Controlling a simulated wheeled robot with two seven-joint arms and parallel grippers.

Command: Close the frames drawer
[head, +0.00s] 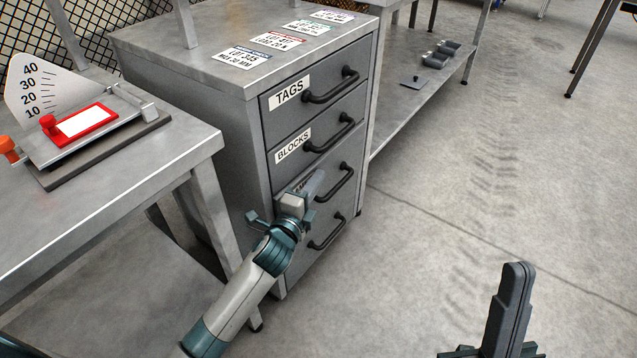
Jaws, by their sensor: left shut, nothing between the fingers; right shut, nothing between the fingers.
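A grey metal cabinet (190,110) has a stack of drawers with black bar handles. The top drawer (338,70) is labelled TAGS and the one below (333,120) BLOCKS. The third drawer (342,163) has its label mostly hidden behind my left gripper, so I cannot read it in full. All drawer fronts look about flush with the cabinet. My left gripper (316,183) is shut and empty, in front of the third drawer, just left of its handle (335,184); I cannot tell whether it touches. My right gripper (516,272) is shut and empty over the floor at lower right.
A steel table (120,190) on the left carries a red and white gauge device (85,122). Lot cards (241,57) lie on the cabinet top. A low shelf (405,115) with small dark parts stands behind the cabinet. The floor (450,190) to the right is clear.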

